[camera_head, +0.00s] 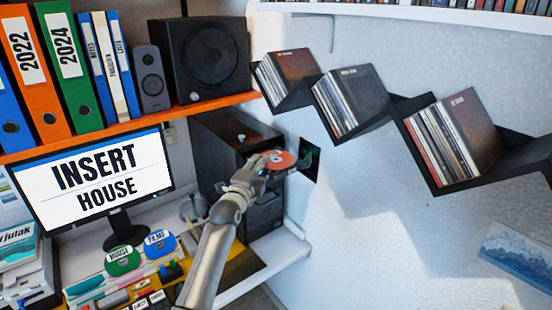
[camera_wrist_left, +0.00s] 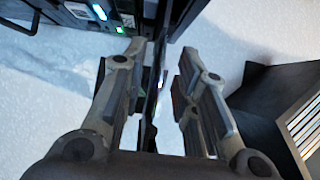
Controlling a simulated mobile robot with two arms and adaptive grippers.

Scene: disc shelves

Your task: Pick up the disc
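An orange-red disc (camera_head: 280,160) shows in the head view in front of the black computer tower (camera_head: 222,140). My left gripper (camera_head: 262,172) is at the disc's lower left edge and overlaps it in the picture. In the left wrist view the two fingers (camera_wrist_left: 160,65) stand apart, with a thin dark edge, probably the disc seen edge-on, in the gap between them. Light shows on the right side of that edge, so the fingers look open around it. Contact on the left side is unclear. My right gripper is not in view.
A monitor (camera_head: 95,180) reads "INSERT HOUSE". Discs labelled HOUSE (camera_head: 123,262) and FILMS (camera_head: 160,244) stand on the cluttered desk. Black zigzag shelves (camera_head: 400,105) with record sleeves hang on the right wall. An orange shelf (camera_head: 130,125) with binders and speakers is above.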

